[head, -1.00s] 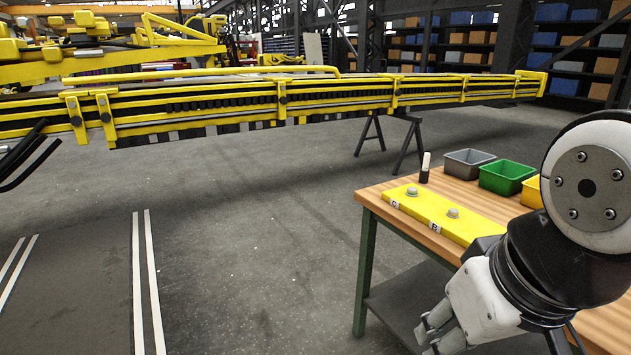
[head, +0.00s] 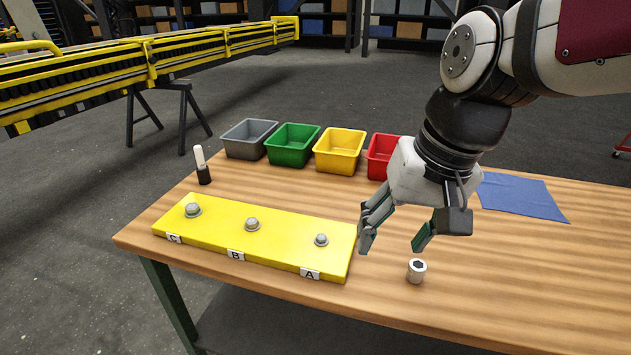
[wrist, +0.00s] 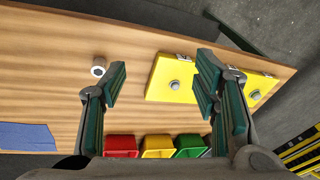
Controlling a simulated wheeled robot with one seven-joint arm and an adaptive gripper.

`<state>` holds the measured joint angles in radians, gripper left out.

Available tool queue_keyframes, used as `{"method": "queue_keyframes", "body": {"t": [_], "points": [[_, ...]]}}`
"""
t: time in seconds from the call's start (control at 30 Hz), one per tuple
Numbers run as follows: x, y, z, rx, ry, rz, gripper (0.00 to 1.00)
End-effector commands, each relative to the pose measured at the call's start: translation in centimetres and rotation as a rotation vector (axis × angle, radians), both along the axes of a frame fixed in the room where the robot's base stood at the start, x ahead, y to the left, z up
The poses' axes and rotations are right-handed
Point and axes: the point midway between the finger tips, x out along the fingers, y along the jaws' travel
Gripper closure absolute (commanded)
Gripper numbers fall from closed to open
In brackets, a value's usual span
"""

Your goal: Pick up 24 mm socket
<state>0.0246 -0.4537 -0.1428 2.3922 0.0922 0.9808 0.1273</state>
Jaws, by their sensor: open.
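A small silver socket (head: 416,271) stands upright on the wooden table, to the right of the yellow plate, with its opening facing up. No size mark on it can be read. It also shows in the wrist view (wrist: 99,66), up and left, just beyond the left finger. My gripper (head: 393,240) is open and empty above the table, fingers pointing down, a little behind and above the socket. In the wrist view my gripper (wrist: 160,90) has its fingers wide apart, with the socket outside the gap between them, beside the left fingertip.
The yellow plate (head: 215,245) carries bolts labelled A, B and C. Behind it stand a grey bin (head: 248,150), green bin (head: 292,157), yellow bin (head: 340,164) and red bin (head: 376,172). A black-and-white marker-like item (head: 203,175) stands left. A blue cloth (head: 520,195) lies right.

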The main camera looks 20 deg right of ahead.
Motion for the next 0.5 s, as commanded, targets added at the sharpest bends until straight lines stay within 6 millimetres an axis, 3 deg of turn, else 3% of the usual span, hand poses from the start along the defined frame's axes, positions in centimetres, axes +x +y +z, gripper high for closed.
{"method": "queue_keyframes", "body": {"t": [0.27,0.5], "points": [[6.1,-5.5,-2.0,0.144,0.179,-0.407,0.45],[9.6,-11.9,-6.1,0.176,0.3,-0.755,0.45]]}}
